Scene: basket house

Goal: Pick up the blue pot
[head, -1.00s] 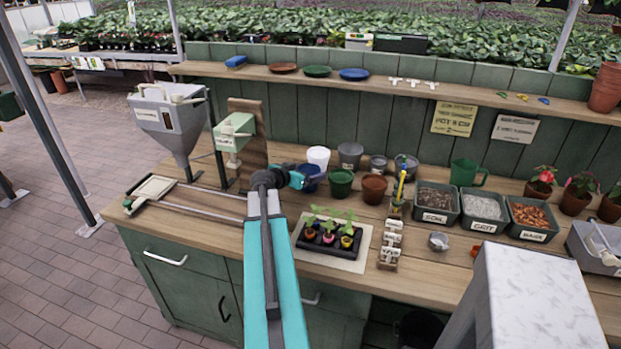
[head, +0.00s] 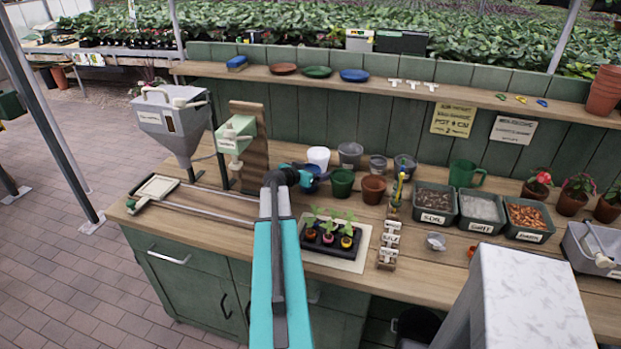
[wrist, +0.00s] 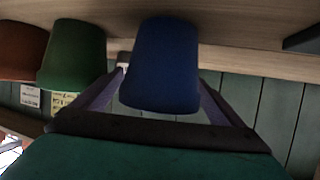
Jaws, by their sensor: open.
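The blue pot (wrist: 163,65) stands on the bench and fills the middle of the wrist view, which is upside down. In the head view only part of the blue pot (head: 312,186) shows, behind my gripper (head: 304,177). In the wrist view my gripper (wrist: 160,98) is open, with one finger on each side of the pot. I cannot tell whether either finger touches it.
A green pot (head: 342,184) stands close beside the blue one, with a terracotta pot (head: 374,189) beyond it. A white pot (head: 318,157) is just behind. A seedling tray (head: 330,238) lies in front. A green dispenser (head: 235,140) stands to the left.

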